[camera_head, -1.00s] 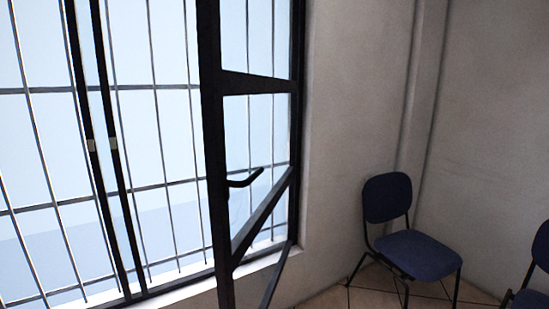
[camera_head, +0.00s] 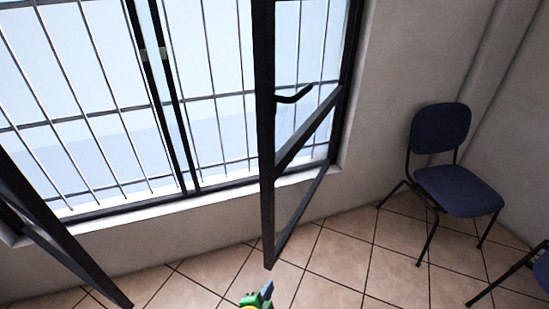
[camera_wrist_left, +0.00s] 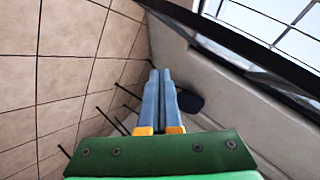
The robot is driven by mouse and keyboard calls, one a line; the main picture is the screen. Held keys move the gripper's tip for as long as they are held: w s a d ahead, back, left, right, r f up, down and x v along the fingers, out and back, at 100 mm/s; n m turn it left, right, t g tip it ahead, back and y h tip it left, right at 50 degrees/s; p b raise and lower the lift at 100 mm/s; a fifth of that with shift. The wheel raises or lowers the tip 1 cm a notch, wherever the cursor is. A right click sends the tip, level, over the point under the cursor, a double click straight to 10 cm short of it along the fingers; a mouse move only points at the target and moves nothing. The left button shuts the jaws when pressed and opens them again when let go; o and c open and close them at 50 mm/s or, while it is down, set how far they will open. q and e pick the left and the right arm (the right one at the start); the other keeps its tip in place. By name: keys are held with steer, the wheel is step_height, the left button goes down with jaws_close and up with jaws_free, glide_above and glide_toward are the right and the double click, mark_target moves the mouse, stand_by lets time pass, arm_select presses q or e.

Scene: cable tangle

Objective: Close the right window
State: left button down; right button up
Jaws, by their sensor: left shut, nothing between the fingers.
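The right window (camera_head: 266,140) is a black-framed sash that stands open, swung into the room. Its dark handle (camera_head: 295,96) sticks out to the right from the sash's free-side upright. My left gripper (camera_head: 266,290), green and yellow with blue fingers, shows at the bottom edge of the head view, below the sash's lower corner and apart from it in the picture. In the left wrist view its two blue fingers (camera_wrist_left: 160,72) are together with nothing between them. A dark frame bar crosses the upper right there; I cannot tell which part it is. My right gripper is in no view.
Another black sash (camera_head: 62,243) stands open at the lower left. Barred panes fill the window opening above a white sill (camera_head: 150,212). A blue chair (camera_head: 455,190) stands by the right wall, with part of another at the right edge. Tiled floor between is clear.

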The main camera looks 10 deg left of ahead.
arm_select(q)
steer(key=w+d+r+m+t+p, duration=0.1)
steer(key=w+r+m+t, duration=0.2)
steer(key=r, duration=1.1)
steer(key=w+r+m+t, duration=0.2)
steer(key=r+t, duration=0.2)
steer(key=r, duration=0.9)
steer(key=shift+y, duration=0.3)
steer(key=w+a, duration=0.1)
steer(key=w, duration=0.3)
steer(key=w+a+p, duration=0.1)
steer(key=w, duration=0.2)
steer(key=w+a+p, duration=0.1)
steer(key=w, duration=0.3)
steer(key=shift+w+a+r, duration=0.1)
steer(key=shift+w+a, duration=0.05)
steer(key=shift+w, duration=0.15)
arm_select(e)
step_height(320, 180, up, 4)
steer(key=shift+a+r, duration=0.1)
